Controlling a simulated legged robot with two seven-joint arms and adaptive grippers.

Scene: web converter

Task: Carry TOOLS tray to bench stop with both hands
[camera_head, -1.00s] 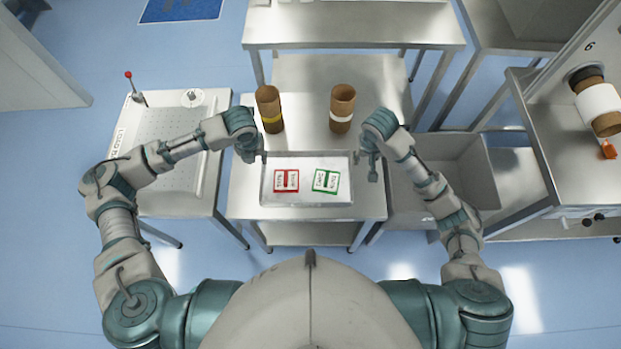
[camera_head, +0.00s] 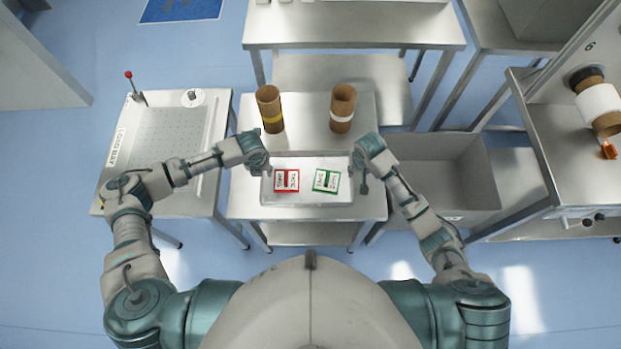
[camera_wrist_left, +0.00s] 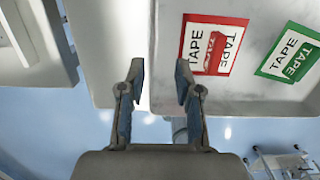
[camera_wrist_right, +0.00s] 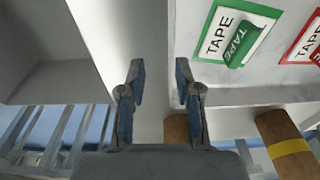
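A shallow metal tray (camera_head: 307,199) lies on the middle steel table, its floor showing a red-framed TAPE label (camera_head: 286,181) and a green-framed TAPE label (camera_head: 326,181). No TOOLS lettering is readable. My left gripper (camera_head: 264,171) is at the tray's left side. In the left wrist view its fingers (camera_wrist_left: 159,80) are apart, with the tray's side wall between them. My right gripper (camera_head: 359,177) is at the tray's right side. In the right wrist view its fingers (camera_wrist_right: 159,80) are also apart, with the other side wall between them. Wall contact cannot be told.
Two brown cardboard tubes, one yellow-banded (camera_head: 270,110) and one white-banded (camera_head: 342,108), stand behind the tray. A perforated table (camera_head: 165,140) with a red-knobbed lever stands left. A grey open bin (camera_head: 440,180) is right. Another steel table (camera_head: 350,27) stands behind.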

